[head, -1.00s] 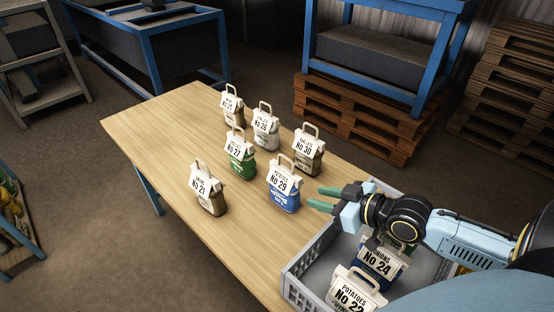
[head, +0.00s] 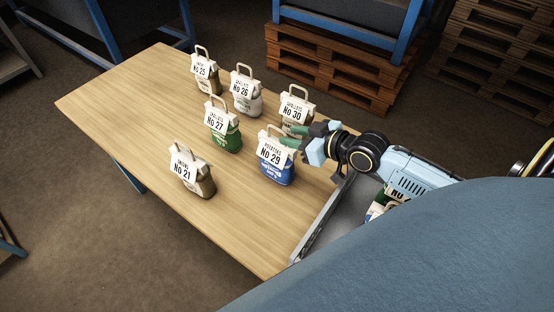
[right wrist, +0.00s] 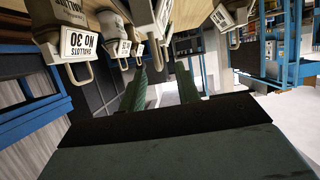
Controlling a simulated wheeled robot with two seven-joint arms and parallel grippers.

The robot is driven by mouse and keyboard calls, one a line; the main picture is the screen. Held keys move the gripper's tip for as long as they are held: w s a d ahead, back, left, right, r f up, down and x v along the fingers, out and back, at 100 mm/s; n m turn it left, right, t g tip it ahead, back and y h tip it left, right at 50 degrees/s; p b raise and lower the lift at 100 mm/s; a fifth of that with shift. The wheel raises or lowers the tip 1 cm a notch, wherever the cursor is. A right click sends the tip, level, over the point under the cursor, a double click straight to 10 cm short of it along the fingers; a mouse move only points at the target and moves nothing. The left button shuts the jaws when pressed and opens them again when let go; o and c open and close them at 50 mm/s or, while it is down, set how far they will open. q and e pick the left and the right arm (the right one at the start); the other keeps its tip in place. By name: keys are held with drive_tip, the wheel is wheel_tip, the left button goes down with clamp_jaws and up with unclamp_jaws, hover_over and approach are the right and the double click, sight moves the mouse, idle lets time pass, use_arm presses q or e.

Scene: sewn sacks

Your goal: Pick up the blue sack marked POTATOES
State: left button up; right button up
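The blue and white sack marked POTATOES, No 29 (head: 275,172), stands upright on the wooden table near its right edge, with a loop handle on top. My right gripper (head: 291,136) reaches in from the right, its green fingers beside the upper part of that sack, in front of sack No 30 (head: 297,108). The fingers look apart with nothing between them; I cannot tell whether they touch the handle. In the right wrist view the green fingers are also spread, and sack No 30's label (right wrist: 80,45) shows upside down at left. My left gripper is out of view.
Close by stand the green sack No 27 (head: 226,138), No 26 (head: 246,98), No 25 (head: 206,74) and No 21 (head: 196,176). A grey crate (head: 325,215) with sacks is partly hidden at the table's right. The table's left (head: 120,110) is clear.

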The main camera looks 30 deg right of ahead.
sight(277, 129)
drive_tip(key=shift+w+r+x, duration=0.1)
drive_tip(key=shift+r+x, duration=0.05)
drive_tip(key=shift+x, duration=0.85)
drive_tip(key=shift+w+r+x, duration=0.1)
drive_tip(key=shift+r+x, duration=0.05)
drive_tip(key=shift+x, duration=0.8)
drive_tip(key=shift+r+x, duration=0.15)
drive_tip(key=shift+x, duration=0.85)
clamp_jaws()
drive_tip(key=shift+r, duration=0.15)
